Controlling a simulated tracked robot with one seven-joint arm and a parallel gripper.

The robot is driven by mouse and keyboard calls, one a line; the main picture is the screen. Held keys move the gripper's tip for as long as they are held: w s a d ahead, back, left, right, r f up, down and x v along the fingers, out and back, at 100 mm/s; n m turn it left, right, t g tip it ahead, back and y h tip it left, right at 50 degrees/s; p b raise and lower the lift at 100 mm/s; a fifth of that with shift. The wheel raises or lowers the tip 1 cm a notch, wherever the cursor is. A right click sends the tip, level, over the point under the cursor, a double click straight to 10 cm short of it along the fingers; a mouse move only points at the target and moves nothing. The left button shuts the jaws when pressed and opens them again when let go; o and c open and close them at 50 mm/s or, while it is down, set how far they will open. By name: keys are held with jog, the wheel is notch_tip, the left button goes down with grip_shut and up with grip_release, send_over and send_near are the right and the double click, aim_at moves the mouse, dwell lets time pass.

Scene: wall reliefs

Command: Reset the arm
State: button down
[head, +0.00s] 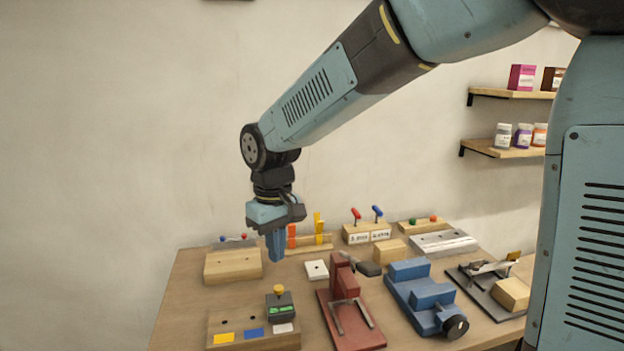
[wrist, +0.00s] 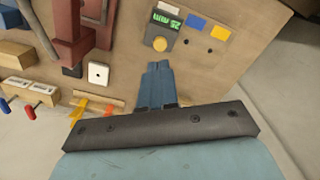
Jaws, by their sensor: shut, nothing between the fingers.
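My arm reaches from the upper right across the head view and bends down over the left half of the table. My gripper (head: 276,258) points downward above the table, with its blue fingers together and nothing between them. The wrist view also shows the gripper (wrist: 157,68) with its fingers closed side by side. It hangs in the air, apart from the objects around it. A wooden block (head: 233,265) lies to its left and a white square plate with a dark hole (head: 316,270) to its right.
The wooden table (head: 187,300) holds a red clamp fixture (head: 347,310), a blue vise (head: 425,295), a device with a green display (head: 281,308) and a lever box (head: 366,233). Shelves (head: 510,94) with boxes and jars hang on the right wall. The air left of the arm is free.

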jog(key=d+r+m, duration=0.1)
jog(key=d+r, duration=0.1)
jog(key=d, duration=0.4)
jog(key=s+d+r+m+t, duration=0.1)
jog(key=d+r, duration=0.1)
jog(key=d, duration=0.3)
jog(key=s+d+r+m+t+y, duration=0.1)
jog(key=d+r+m, duration=0.1)
jog(key=d, duration=0.4)
jog(key=shift+d+r, duration=0.3)
jog(key=shift+r, duration=0.2)
jog(key=s+d+r+m+t+h, duration=0.1)
jog(key=s+d+m+t, duration=0.2)
jog(key=s+d, duration=0.6)
jog(key=d+m, duration=0.1)
jog(key=d, duration=0.3)
jog(key=shift+s+r+m+t, duration=0.25)
jog(key=shift+s+m+t, duration=0.05)
jog(key=shift+m, duration=0.1)
